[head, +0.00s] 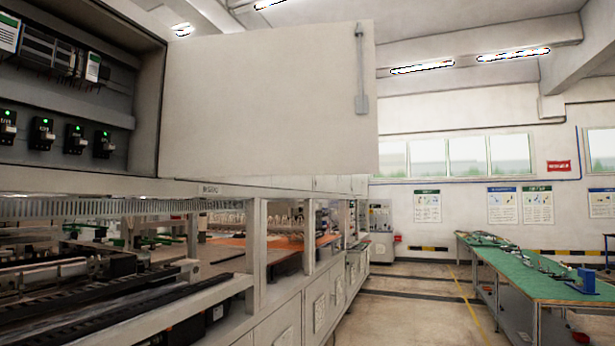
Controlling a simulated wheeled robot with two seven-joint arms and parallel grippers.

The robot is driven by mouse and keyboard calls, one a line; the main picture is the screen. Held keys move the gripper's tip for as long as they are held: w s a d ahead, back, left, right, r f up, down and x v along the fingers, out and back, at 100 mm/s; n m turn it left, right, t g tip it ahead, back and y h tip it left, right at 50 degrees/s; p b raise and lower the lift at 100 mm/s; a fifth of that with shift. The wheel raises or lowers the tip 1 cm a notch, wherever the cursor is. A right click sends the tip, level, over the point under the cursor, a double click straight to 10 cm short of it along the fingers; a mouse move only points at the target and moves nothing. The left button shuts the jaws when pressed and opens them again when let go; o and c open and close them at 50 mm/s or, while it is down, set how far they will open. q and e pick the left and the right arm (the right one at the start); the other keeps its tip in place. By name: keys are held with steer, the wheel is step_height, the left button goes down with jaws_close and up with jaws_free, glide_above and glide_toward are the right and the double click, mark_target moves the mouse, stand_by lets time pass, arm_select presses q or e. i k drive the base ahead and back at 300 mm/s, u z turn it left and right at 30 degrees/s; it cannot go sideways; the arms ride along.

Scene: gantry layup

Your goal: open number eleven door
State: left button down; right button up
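A large pale cabinet door (265,105) stands swung open at the upper middle, with a vertical rod and latch (361,75) near its free edge. It hangs from an electrical cabinet (146,110) at the upper left. Inside the open cabinet are several black breakers (74,138) with green lights and some wired modules (50,50). Neither of my grippers is in view.
Below the cabinet is a long gantry machine with black rails (110,305) and lower panels (318,312). A green-topped workbench (530,272) with parts stands at the right. The floor aisle (415,305) between them is clear.

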mark_target(286, 101)
steer(key=u, duration=0.35)
steer(key=k, duration=0.45)
steer(key=u, duration=0.4)
steer(key=i, duration=1.8)
steer(key=z, duration=1.3)
steer(key=i, duration=1.2)
steer(key=z, duration=1.35)
steer(key=i, duration=0.2)
